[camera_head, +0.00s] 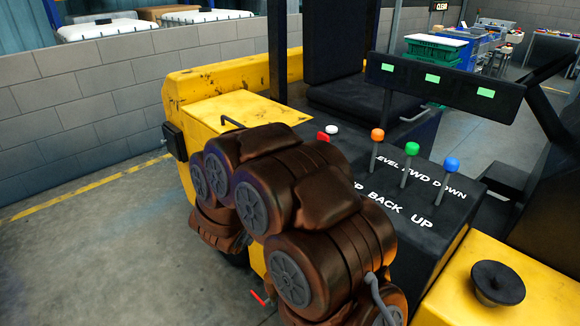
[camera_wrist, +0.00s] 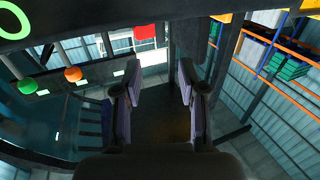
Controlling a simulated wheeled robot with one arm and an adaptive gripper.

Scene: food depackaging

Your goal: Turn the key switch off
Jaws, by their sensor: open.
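My gripper (camera_wrist: 157,82) is open and empty in the wrist view, its two dark fingers apart. In the head view my bronze arm covers the left front of the black control console (camera_head: 425,228), and my gripper is hidden. A small red part (camera_head: 322,136) shows just past the arm, beside a white knob (camera_head: 332,129). A red block (camera_wrist: 144,32) shows beyond the fingers at the top of the wrist view. I cannot tell whether either red part is the key switch. A small red handle (camera_head: 258,298) also shows below the arm.
Levers with orange (camera_head: 377,134), green (camera_head: 411,146) and blue (camera_head: 452,164) knobs stand on the console. A black panel with green lights (camera_head: 440,79) is behind them. A black round knob (camera_head: 497,283) sits on the yellow body at right. Open floor (camera_head: 90,250) lies left.

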